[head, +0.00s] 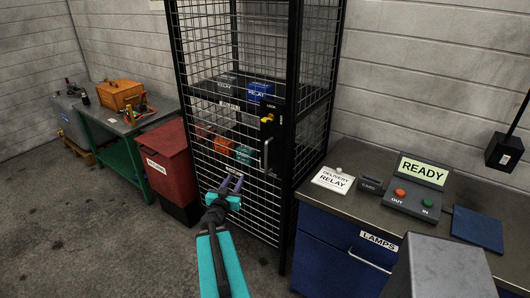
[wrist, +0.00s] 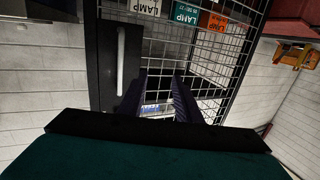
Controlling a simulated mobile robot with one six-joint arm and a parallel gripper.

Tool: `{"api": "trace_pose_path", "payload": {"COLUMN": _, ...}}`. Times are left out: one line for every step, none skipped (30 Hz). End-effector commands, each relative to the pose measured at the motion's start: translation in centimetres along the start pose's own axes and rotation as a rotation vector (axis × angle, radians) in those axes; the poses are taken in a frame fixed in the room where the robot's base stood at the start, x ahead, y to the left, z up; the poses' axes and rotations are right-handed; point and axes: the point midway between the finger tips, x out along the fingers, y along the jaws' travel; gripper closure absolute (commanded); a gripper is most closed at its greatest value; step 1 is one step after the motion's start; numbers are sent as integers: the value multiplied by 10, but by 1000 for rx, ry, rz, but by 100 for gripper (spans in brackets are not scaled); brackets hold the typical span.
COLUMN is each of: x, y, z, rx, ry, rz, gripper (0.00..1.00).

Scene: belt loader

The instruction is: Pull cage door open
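The cage door (head: 228,150) is a black-framed wire mesh panel that looks closed in its tall black cage. Its pale upright bar handle (head: 267,154) sits on the right edge, below a lock (head: 268,119) with a yellow part in it. My gripper (head: 232,183) is in front of the mesh, to the left of and below the handle, and apart from it. In the wrist view my gripper (wrist: 157,92) shows two dark fingers apart with nothing between them. The handle (wrist: 121,62) shows there beyond the left finger, on a dark plate.
Labelled boxes, including a blue relay box (head: 260,91), stand on shelves inside the cage. A red bin (head: 167,170) stands left of the cage. A counter (head: 345,205) with a READY panel (head: 422,171) is at the right. Floor is clear at the lower left.

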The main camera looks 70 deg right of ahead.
Motion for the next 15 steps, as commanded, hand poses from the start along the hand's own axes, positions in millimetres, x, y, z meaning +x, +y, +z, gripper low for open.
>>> {"api": "trace_pose_path", "payload": {"x": 6, "y": 22, "z": -16, "rx": 4, "ry": 17, "rz": 57, "gripper": 69}}
{"api": "trace_pose_path", "payload": {"x": 8, "y": 33, "z": -22, "rx": 6, "ry": 25, "rz": 87, "gripper": 69}}
{"api": "trace_pose_path", "payload": {"x": 10, "y": 45, "z": -28, "rx": 7, "ry": 34, "rz": 121, "gripper": 69}}
{"api": "trace_pose_path", "payload": {"x": 11, "y": 52, "z": -31, "rx": 7, "ry": 40, "rz": 141, "gripper": 69}}
{"api": "trace_pose_path", "payload": {"x": 12, "y": 59, "z": -34, "rx": 9, "ry": 44, "rz": 158, "gripper": 69}}
{"api": "trace_pose_path", "payload": {"x": 13, "y": 65, "z": -37, "rx": 10, "ry": 48, "rz": 175, "gripper": 69}}
{"api": "trace_pose_path", "payload": {"x": 13, "y": 68, "z": -38, "rx": 10, "ry": 50, "rz": 184, "gripper": 69}}
{"api": "trace_pose_path", "payload": {"x": 14, "y": 70, "z": -39, "rx": 9, "ry": 51, "rz": 190, "gripper": 69}}
{"api": "trace_pose_path", "payload": {"x": 14, "y": 72, "z": -39, "rx": 9, "ry": 53, "rz": 195, "gripper": 69}}
{"api": "trace_pose_path", "payload": {"x": 14, "y": 72, "z": -39, "rx": 9, "ry": 53, "rz": 197, "gripper": 69}}
{"api": "trace_pose_path", "payload": {"x": 14, "y": 72, "z": -39, "rx": 9, "ry": 53, "rz": 197, "gripper": 69}}
{"api": "trace_pose_path", "payload": {"x": 14, "y": 72, "z": -39, "rx": 9, "ry": 53, "rz": 196, "gripper": 69}}
{"api": "trace_pose_path", "payload": {"x": 14, "y": 72, "z": -39, "rx": 9, "ry": 53, "rz": 196, "gripper": 69}}
{"api": "trace_pose_path", "payload": {"x": 14, "y": 72, "z": -38, "rx": 9, "ry": 53, "rz": 195, "gripper": 69}}
{"api": "trace_pose_path", "payload": {"x": 14, "y": 72, "z": -38, "rx": 9, "ry": 52, "rz": 195, "gripper": 69}}
